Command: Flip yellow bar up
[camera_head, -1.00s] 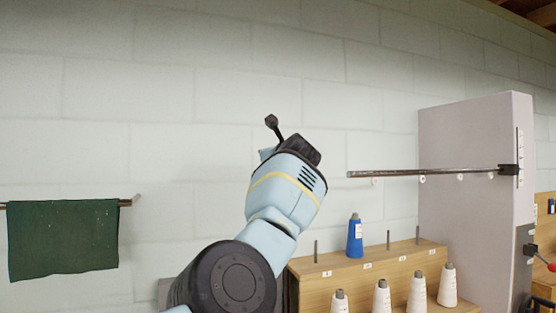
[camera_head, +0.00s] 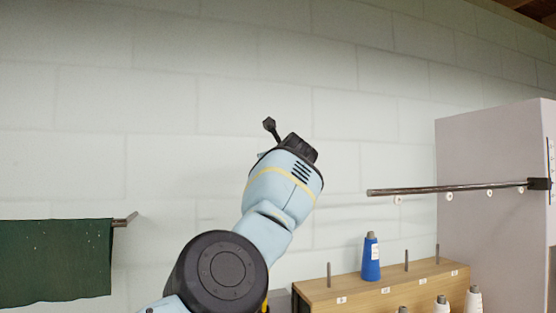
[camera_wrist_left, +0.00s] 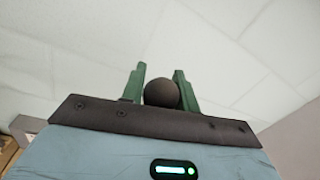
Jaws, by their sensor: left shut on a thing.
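My left gripper (camera_wrist_left: 160,71) has green fingers on both sides of a dark round knob (camera_wrist_left: 161,93) in the left wrist view, and is shut on it. In the head view my left arm reaches up from the bottom centre, and its wrist hides the fingers. A dark knob on a thin rod (camera_head: 270,125) sticks up past the wrist there; I cannot tell if it is the same knob. No yellow bar can be made out clearly. My right gripper is not in view.
A metal rod (camera_head: 450,189) juts left from a grey cabinet (camera_head: 486,165). Below it, a wooden rack (camera_head: 385,287) holds a blue cone (camera_head: 371,258) and white cones (camera_head: 442,305). A green cloth (camera_head: 55,262) hangs at left. The pale wall behind is bare.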

